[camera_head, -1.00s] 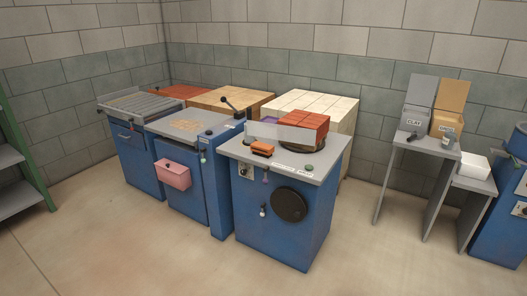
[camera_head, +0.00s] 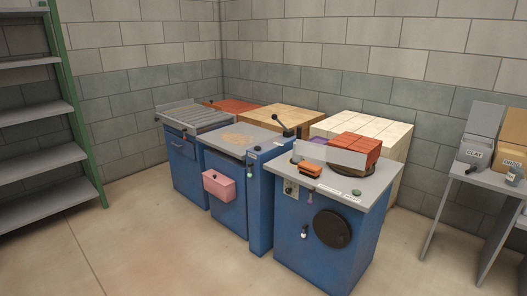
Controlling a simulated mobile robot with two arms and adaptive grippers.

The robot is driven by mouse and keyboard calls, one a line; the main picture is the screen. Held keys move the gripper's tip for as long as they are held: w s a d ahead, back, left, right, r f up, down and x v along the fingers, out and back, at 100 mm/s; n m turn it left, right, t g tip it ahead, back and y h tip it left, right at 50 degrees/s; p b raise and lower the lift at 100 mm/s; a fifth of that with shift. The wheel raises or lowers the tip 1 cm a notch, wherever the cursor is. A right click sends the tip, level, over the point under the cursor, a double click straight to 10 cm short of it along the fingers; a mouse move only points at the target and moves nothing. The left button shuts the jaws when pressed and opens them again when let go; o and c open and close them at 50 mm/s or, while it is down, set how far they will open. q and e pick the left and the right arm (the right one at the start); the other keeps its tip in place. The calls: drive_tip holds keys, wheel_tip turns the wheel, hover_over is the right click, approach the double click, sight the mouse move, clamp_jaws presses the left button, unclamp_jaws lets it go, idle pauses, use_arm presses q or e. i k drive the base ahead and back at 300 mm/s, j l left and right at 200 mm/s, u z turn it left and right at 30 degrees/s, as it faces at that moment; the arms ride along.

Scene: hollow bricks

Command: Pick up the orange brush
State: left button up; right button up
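The orange brush (camera_head: 306,170) lies on the grey top of the front blue machine (camera_head: 369,193), near its left front part. It looks like a small orange block with a darker underside. A pale upright plate (camera_head: 328,156) stands just behind it, with a stack of red bricks (camera_head: 357,146) on a dark round disc behind that. Neither of my grippers is in view.
A blue machine with a pink box (camera_head: 219,186) and a black-knobbed lever stands to the left, with a roller table (camera_head: 197,117) beyond. Grey shelves (camera_head: 37,149) stand at far left. Bins marked CLAY (camera_head: 475,154) and GROG stand at right. The front floor is clear.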

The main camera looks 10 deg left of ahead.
sight(307, 169)
drive_tip(key=i+z, duration=0.1)
drive_tip(key=i, duration=0.75)
drive_tip(key=i+j+z, duration=0.15)
drive_tip(key=i, duration=0.7)
